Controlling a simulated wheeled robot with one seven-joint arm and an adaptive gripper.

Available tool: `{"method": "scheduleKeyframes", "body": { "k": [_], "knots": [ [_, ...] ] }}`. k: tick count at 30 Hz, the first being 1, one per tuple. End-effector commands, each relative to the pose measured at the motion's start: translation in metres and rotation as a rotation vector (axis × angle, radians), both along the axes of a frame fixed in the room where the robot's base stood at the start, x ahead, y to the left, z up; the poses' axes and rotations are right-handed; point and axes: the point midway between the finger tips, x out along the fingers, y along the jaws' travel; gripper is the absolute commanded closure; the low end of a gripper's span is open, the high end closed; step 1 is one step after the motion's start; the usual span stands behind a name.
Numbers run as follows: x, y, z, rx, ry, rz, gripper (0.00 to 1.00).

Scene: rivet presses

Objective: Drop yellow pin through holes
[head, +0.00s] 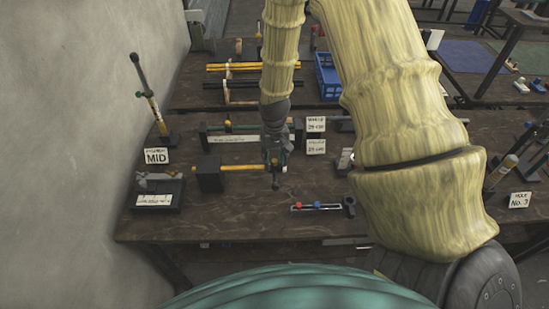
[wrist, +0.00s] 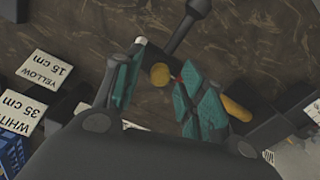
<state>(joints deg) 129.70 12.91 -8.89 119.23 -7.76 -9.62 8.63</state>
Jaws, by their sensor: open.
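A yellow pin (head: 240,168) lies level, running right from a dark block (head: 209,174) to my gripper (head: 275,172). In the wrist view, my gripper (wrist: 158,92) is open, with teal pads on its fingers. The pin's rounded yellow end (wrist: 160,76) shows between the fingers. Another yellow length (wrist: 236,108) shows past the right finger, which hides the part between. I cannot tell whether a finger touches the pin. A small white piece (head: 284,169) sits just right of my gripper. The holes are too small to make out.
Two small signs (head: 316,124) stand right of my gripper; the wrist view reads YELLOW 15 cm (wrist: 48,66) and WHITE 35 cm (wrist: 18,113). A slide with red and blue knobs (head: 316,207) lies in front. A MID-labelled stand (head: 168,138) is at left. The front-left tabletop (head: 230,222) is clear.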

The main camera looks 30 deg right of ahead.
Motion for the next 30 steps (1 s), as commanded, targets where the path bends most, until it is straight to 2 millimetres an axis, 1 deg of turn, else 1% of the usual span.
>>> {"method": "scheduleKeyframes", "body": {
  "k": [5, 8, 24, 30],
  "knots": [
    [0.0, 0.0, 0.006, 0.0, -0.001, 0.0, 0.59],
    [0.001, 0.0, 0.016, -0.001, -0.002, 0.0, 0.59],
    [0.001, 0.0, 0.093, -0.001, -0.002, 0.0, 0.59],
    [0.001, 0.0, 0.112, 0.0, -0.002, 0.0, 0.59]
  ]
}}
